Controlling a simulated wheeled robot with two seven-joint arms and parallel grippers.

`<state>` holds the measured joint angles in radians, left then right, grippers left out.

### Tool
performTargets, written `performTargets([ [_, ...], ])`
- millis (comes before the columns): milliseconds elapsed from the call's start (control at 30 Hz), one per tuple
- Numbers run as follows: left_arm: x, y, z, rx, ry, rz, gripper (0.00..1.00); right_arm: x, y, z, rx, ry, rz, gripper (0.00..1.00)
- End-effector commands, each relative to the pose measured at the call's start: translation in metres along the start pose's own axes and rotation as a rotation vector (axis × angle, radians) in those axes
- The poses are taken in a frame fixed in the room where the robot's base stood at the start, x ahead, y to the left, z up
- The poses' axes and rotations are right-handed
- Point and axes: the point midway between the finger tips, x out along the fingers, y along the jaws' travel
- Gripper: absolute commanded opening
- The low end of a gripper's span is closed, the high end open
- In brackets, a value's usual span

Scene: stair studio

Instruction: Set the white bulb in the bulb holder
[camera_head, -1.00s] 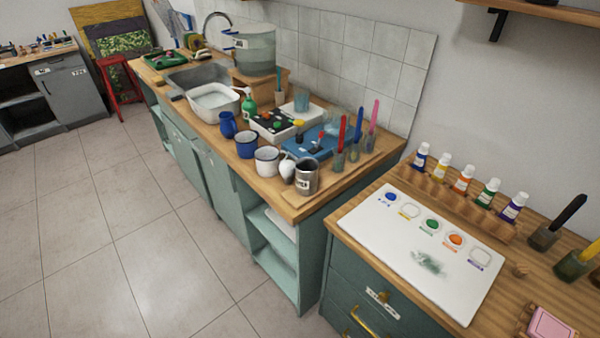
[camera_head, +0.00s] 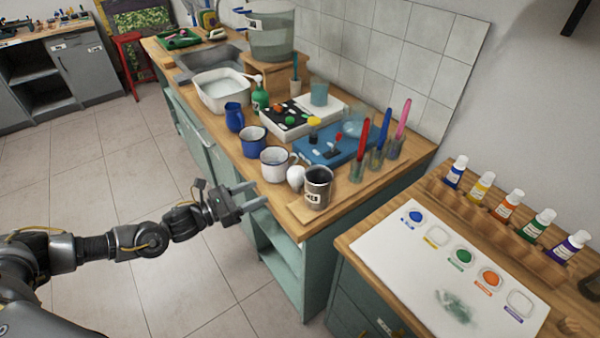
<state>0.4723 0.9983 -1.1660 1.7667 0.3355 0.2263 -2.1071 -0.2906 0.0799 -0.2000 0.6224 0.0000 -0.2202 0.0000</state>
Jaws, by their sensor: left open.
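A small white rounded object (camera_head: 296,177), which looks like the white bulb, stands on the wooden counter between a white mug and a grey metal cup (camera_head: 318,188). My left gripper (camera_head: 256,194) is open and empty in front of the counter's edge, left of the white object and apart from it. Its fingers point right. A blue board (camera_head: 322,151) with small coloured parts on it lies behind the mugs. I cannot tell which part there, if any, is the bulb holder. My right gripper is not in view.
A white mug (camera_head: 275,164), a blue-and-white mug (camera_head: 253,141) and a blue jug (camera_head: 234,117) line the counter's front. Jars with red, blue and pink tools (camera_head: 376,158) stand right. A white palette board (camera_head: 420,270) lies on the nearer cabinet.

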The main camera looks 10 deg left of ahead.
Motion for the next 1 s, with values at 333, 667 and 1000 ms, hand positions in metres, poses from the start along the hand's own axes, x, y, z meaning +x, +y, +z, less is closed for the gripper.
performTargets([
  [333, 0.008, -0.012, 0.016, 0.099, -0.017, -0.042, 0.55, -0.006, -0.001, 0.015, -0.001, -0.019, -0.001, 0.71],
  [667, 0.050, -0.013, 0.015, 0.097, -0.014, -0.038, 0.55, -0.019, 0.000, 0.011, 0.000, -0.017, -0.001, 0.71],
  [1000, 0.074, -0.015, 0.019, 0.096, -0.016, -0.039, 0.55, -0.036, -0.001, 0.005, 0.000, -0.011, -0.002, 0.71],
])
